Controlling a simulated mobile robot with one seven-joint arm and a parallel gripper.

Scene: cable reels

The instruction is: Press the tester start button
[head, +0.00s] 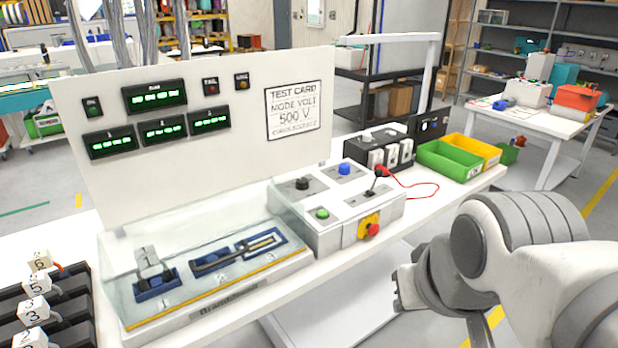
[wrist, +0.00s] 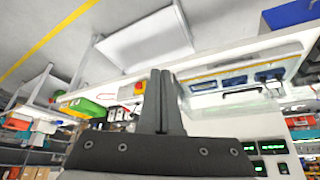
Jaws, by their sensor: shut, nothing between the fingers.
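The tester's white control box (head: 352,228) stands on the bench. A green button (head: 322,213) sits on its top at the front left; I cannot read a label. A black knob (head: 302,183), a blue knob (head: 343,168) and a black lever (head: 374,184) are also on top. A red stop button on yellow (head: 372,230) is on the front face and also shows in the wrist view (wrist: 139,87). My gripper (head: 402,290) is shut and empty, in front of the bench and apart from the box. Its closed fingers (wrist: 160,75) show in the wrist view.
Left of the box, a clear cover (head: 140,268) encloses blue fixtures. Behind it stands a white panel (head: 225,165) with green displays. Green (head: 450,161) and yellow (head: 475,151) bins sit to the right. A red cable (head: 425,186) loops on the bench. The floor in front is open.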

